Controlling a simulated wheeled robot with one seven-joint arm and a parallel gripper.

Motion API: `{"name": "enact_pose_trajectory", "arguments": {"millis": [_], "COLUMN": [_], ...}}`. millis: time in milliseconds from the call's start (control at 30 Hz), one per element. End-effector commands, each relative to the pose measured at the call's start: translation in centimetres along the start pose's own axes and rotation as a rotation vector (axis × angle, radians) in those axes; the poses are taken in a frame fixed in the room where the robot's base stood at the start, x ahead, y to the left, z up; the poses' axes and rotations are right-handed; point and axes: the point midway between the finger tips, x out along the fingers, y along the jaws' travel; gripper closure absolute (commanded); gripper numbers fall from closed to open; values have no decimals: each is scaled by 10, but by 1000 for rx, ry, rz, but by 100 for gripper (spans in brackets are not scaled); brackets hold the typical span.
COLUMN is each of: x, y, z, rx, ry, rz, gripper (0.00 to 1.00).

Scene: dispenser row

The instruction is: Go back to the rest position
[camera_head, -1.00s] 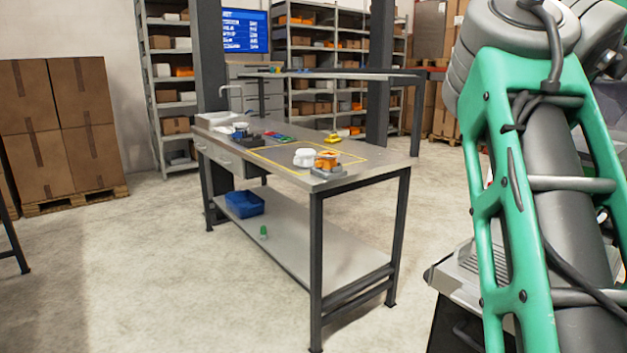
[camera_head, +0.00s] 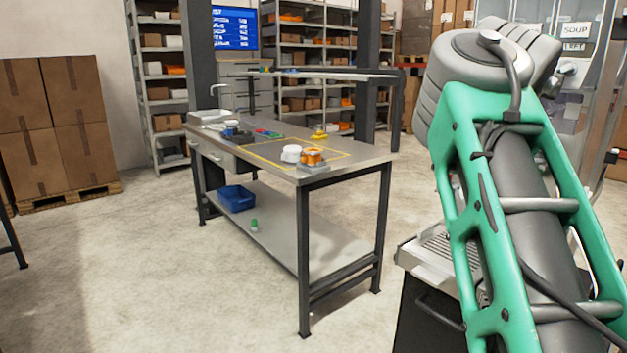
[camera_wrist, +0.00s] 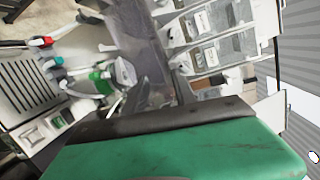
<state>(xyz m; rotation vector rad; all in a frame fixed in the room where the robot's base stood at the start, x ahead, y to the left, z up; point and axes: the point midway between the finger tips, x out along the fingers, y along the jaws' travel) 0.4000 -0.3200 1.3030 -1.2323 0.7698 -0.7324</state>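My arm's green and grey links (camera_head: 505,200) fill the right side of the head view, with the arm folded up. My gripper's fingers do not show in the head view, where only the links are seen. In the wrist view a large green surface with a dark edge (camera_wrist: 180,150) fills the bottom, and I make out no fingertips. Whether the gripper holds anything cannot be seen. The task names no other object.
A workbench (camera_head: 345,165) stands ahead, bearing a white item (camera_head: 291,153) and an orange item (camera_head: 312,156). A blue bin (camera_head: 237,198) sits on its lower shelf. Stacked cartons (camera_head: 75,140) are at left. Labelled dispensers (camera_wrist: 205,55) show in the wrist view. Floor at front left is clear.

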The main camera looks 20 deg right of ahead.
Motion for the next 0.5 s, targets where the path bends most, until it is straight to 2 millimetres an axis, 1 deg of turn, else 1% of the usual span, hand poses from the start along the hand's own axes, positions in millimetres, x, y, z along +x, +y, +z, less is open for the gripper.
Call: {"name": "enact_pose_trajectory", "arguments": {"millis": [33,67,133,267,300,367,400,467,500], "x": [1,1,0,-8,-13,-26,-38,-62,-83], "y": [3,10,26,68,85,114,137,176,204], "z": [13,21,39,76,88,106,117,130,135], "rx": [-67,-116,-237,-510,-608,-776,-902,-1113,-1256], "ry": [-26,-46,-97,-227,-279,-376,-454,-598,-705], "rz": [31,51,97,194,225,274,308,356,383], "gripper": [67,67,67,67,67,67,67,67,67]}}
